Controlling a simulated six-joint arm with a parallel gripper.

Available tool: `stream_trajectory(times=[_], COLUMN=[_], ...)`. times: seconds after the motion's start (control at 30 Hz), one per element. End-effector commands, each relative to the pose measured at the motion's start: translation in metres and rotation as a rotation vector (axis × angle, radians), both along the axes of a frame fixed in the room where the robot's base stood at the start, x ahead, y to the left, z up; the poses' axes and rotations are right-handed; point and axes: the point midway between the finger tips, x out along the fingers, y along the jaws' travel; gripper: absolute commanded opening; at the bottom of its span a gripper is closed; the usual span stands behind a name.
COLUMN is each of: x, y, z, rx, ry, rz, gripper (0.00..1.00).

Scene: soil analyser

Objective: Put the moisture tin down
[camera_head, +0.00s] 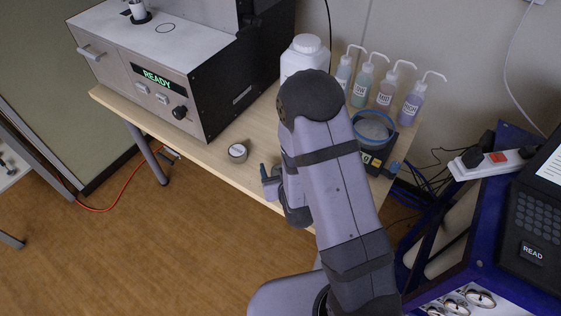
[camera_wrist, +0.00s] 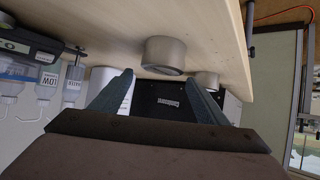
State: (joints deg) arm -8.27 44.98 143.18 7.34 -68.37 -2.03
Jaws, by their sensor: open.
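A grey round tin (camera_wrist: 165,55) stands on the wooden table, which appears inverted in the wrist view. It sits just ahead of and between the fingertips of my gripper (camera_wrist: 163,80), with visible gaps on both sides. The fingers are apart and hold nothing. My arm hides part of the table there, and I cannot tell which wrist-view tin this is.
The analyser (camera_head: 170,75), reading READY, stands at the back left. A white jar (camera_head: 303,57) and several wash bottles (camera_head: 384,90) line the back. A dark device with a blue ring (camera_head: 375,132) is right of my arm. Table (camera_head: 212,153) is bare beside the tin.

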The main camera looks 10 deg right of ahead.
Motion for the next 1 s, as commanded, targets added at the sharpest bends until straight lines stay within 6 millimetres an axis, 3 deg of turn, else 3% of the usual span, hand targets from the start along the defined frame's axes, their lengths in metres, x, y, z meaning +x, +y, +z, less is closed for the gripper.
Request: stream_trajectory(times=[0.03,0.5,0.73,1.0], x=[-0.003,-0.048,-0.051,-0.040], y=[-0.006,-0.018,-0.018,-0.013], z=[0.016,0.028,0.026,0.015], rx=[0.002,-0.003,-0.004,-0.003], ry=[0.038,0.262,0.274,0.274], rz=[0.026,0.291,0.311,0.310], gripper=[0.68,0.68,0.68,0.68])
